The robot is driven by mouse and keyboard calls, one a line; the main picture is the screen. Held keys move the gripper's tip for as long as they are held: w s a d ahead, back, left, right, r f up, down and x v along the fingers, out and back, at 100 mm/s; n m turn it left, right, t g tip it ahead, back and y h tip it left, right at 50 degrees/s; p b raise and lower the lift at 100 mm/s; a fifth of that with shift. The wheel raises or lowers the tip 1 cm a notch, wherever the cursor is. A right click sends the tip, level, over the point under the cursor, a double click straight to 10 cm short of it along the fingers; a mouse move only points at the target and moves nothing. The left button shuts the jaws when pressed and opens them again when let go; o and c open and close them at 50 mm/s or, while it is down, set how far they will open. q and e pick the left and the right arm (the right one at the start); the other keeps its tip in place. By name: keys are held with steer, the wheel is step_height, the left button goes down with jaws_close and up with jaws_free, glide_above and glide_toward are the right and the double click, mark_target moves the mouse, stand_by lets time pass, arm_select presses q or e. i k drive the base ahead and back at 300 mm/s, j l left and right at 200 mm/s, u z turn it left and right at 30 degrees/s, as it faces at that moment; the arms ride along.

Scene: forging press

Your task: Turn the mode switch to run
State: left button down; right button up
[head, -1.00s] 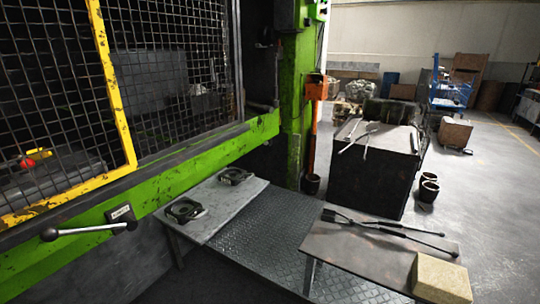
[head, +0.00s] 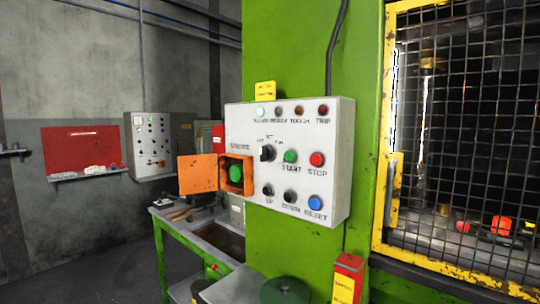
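The mode switch (head: 267,153) is a black rotary knob on a light grey control panel (head: 335,190) fixed to the green press column. Small labels stand around the knob: one at its upper left, one above that seems to read SET, and one at its right that seems to read RUN. The knob looks roughly upright, but its pointer is too small to tell its exact setting. Neither of my grippers is in view.
Green START (head: 290,156) and red STOP (head: 316,159) buttons sit right of the knob. An orange box with an open flap (head: 198,174) holds a green button at the panel's left. The mesh guard (head: 465,130) is at right; a green bench (head: 190,250) is lower left.

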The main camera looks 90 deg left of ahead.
mark_target(266, 153)
steer(key=u, duration=2.7)
